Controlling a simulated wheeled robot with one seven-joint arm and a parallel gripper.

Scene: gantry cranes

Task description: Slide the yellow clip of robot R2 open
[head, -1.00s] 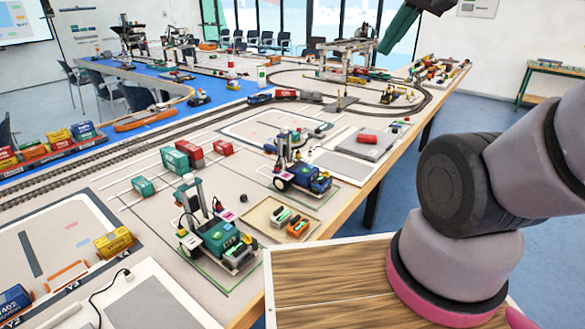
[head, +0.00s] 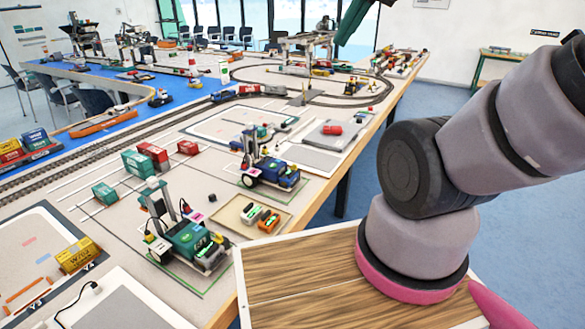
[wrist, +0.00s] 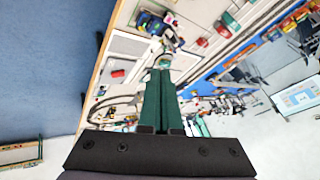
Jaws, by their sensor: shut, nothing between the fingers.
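My gripper (wrist: 161,72) is shut and empty in the wrist view, its two long green fingers together above the table and apart from it. In the head view only a green part of it (head: 352,22) shows at the top edge. Two small wheeled robots stand on the table: a green one (head: 186,238) on a mat near the front, and a blue one (head: 270,171) behind it. A blue robot also shows at the top of the wrist view (wrist: 152,22). I cannot read which is R2, and no yellow clip can be made out.
A tray (head: 228,219) with small green and orange pieces lies beside the green robot. A wooden board (head: 290,275) lies under my arm. Train tracks and a gantry crane (head: 303,50) stand farther back. Blue floor is free on the right.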

